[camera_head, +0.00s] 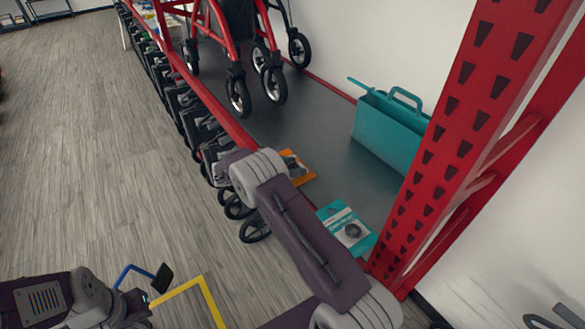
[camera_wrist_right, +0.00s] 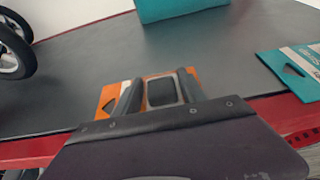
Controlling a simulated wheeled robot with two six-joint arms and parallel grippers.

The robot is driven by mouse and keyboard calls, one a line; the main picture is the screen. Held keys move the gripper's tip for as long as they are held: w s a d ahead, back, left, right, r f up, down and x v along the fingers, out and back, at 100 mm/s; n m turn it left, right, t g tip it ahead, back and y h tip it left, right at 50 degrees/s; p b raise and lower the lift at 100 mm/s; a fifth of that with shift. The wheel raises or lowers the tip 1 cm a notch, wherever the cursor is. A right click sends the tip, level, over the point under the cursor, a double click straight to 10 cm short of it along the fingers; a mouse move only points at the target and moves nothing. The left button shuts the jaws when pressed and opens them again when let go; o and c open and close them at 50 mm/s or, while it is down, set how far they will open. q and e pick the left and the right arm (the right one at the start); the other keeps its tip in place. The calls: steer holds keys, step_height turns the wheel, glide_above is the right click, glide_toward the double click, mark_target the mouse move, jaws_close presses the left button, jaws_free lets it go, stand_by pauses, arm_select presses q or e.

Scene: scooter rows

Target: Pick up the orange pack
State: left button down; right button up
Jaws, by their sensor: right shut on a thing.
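The orange pack (camera_head: 297,168) lies on the dark shelf near its red front edge, partly hidden by my right wrist in the head view. In the right wrist view, the orange pack (camera_wrist_right: 108,101) shows on both sides of the fingers, with a dark grey item in its middle. My right gripper (camera_wrist_right: 160,90) is shut on the pack, its two fingers on either side of that dark item. The pack seems at shelf level; I cannot tell whether it is lifted. My left gripper (camera_head: 137,302) is low at the left, its fingers unclear.
A teal pack (camera_head: 348,229) lies on the shelf nearby, and a teal bag-like box (camera_head: 391,128) stands behind. A red wheeled walker (camera_head: 237,60) stands farther along. A red perforated post (camera_head: 452,130) rises at right. Scooters (camera_head: 190,115) line the shelf front; open floor lies left.

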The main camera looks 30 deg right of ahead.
mark_target(292, 166)
step_height(292, 166, up, 4)
steer(key=shift+a+r+b, duration=0.15)
steer(key=shift+b, duration=0.55)
steer(key=s+d+r+b+v, duration=0.1)
steer(key=r+v, duration=0.1)
steer(key=v, duration=1.1)
steer(key=shift+s, duration=0.4)
